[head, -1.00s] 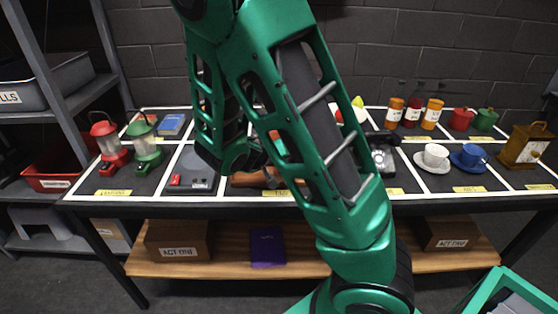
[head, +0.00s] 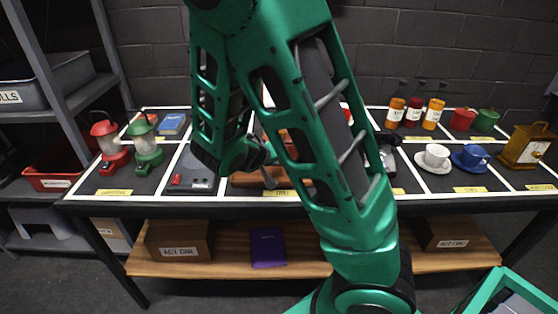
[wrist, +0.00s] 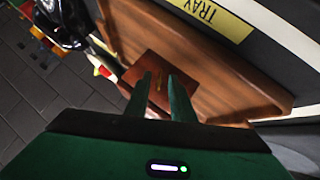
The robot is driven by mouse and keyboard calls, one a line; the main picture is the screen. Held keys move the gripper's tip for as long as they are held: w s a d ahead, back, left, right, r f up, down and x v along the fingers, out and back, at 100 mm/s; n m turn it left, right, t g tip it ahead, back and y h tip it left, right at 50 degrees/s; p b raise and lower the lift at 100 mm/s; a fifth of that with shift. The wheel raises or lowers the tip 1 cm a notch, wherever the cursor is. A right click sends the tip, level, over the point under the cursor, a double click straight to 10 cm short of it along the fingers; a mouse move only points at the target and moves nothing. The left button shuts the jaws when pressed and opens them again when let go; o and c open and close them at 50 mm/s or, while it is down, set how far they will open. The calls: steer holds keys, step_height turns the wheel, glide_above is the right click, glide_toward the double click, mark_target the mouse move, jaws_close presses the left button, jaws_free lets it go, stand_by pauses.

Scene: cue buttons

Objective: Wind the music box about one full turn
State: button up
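A small red-brown wooden box (wrist: 205,82), which looks like the music box, sits on a brown wooden tray (wrist: 258,88) in the wrist view. My gripper (wrist: 160,82) is open over this box, its two green fingers apart. A small tan piece shows between the fingers; I cannot tell whether it is the winding key or whether a finger touches it. In the head view the tray (head: 246,180) is partly hidden behind my arm. My gripper (head: 266,162) is low over the tray there, its fingers mostly hidden.
Left of the tray are a grey device (head: 190,180) and red (head: 108,145) and green (head: 146,148) lanterns. A black object (wrist: 62,22) lies near the tray.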

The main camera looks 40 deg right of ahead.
steer(key=v, duration=0.8)
steer(key=shift+a+r, duration=0.15)
steer(key=shift+a, duration=0.15)
steer(key=shift+s, duration=0.15)
steer(key=s+d+m+g+y, duration=0.2)
steer(key=s+d+g+y, duration=0.4)
steer(key=s, duration=0.6)
steer(key=s+r+t+y, duration=0.1)
steer(key=s+r+y, duration=0.2)
steer(key=s, duration=0.9)
steer(key=shift+s+a+r, duration=0.3)
steer(key=shift+a+r, duration=0.15)
steer(key=shift+r, duration=0.05)
